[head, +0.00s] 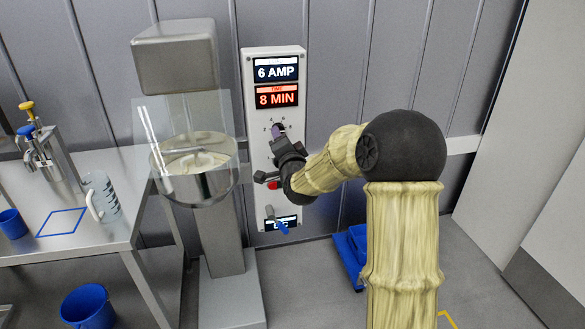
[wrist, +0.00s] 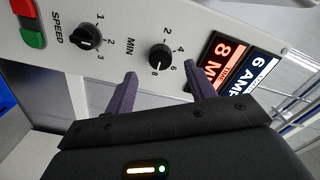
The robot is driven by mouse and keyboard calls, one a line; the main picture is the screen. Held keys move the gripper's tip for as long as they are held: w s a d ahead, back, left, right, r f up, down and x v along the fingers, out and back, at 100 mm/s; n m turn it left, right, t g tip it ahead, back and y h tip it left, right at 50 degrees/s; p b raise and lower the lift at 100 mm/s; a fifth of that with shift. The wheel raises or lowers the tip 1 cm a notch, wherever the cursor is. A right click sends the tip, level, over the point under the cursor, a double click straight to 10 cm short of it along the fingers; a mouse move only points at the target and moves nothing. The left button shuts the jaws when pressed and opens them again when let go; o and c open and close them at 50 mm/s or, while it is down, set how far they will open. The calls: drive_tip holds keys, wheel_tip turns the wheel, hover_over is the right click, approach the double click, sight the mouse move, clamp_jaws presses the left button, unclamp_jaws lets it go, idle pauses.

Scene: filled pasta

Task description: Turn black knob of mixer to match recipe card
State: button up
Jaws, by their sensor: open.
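The mixer's tall control panel (head: 255,120) stands upright against the wall. Its upper black knob (wrist: 160,57), labelled MIN, has the numbers 2, 4, 6 and 8 around it. Another black knob (wrist: 90,38), labelled SPEED with 1, 2 and 3, is beside it. The displays read 8 MIN (head: 276,96) and 6 AMP (head: 276,69). My gripper (wrist: 162,67) is open, with purple fingers on either side of the MIN knob in the wrist view. I cannot tell whether they touch it. The exact knob setting is too small to read. I see no clear recipe card.
A mixer bowl (head: 195,175) behind a clear guard stands left of the panel. A steel table (head: 100,235) holds a jug (head: 102,197) and a blue cup (head: 13,222). Red (wrist: 33,38) and green buttons sit near the SPEED knob.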

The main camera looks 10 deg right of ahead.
drive_tip(key=s+b, duration=0.2)
drive_tip(key=s, duration=1)
drive_tip(key=shift+s, duration=0.2)
drive_tip(key=shift+f, duration=0.1)
drive_tip(key=s+f+n+g+p, duration=0.4)
drive_tip(key=s+n+g+p, duration=0.1)
drive_tip(key=s, duration=0.6)
drive_tip(key=s+f+n+g+p, duration=0.4)
drive_tip(key=s+n+g, duration=0.3)
drive_tip(key=s+g, duration=0.3)
drive_tip(key=shift+s+f+p, duration=0.35)
drive_tip(key=shift+s+p, duration=0.15)
drive_tip(key=shift+s, duration=0.55)
drive_tip(key=shift+d, duration=0.1)
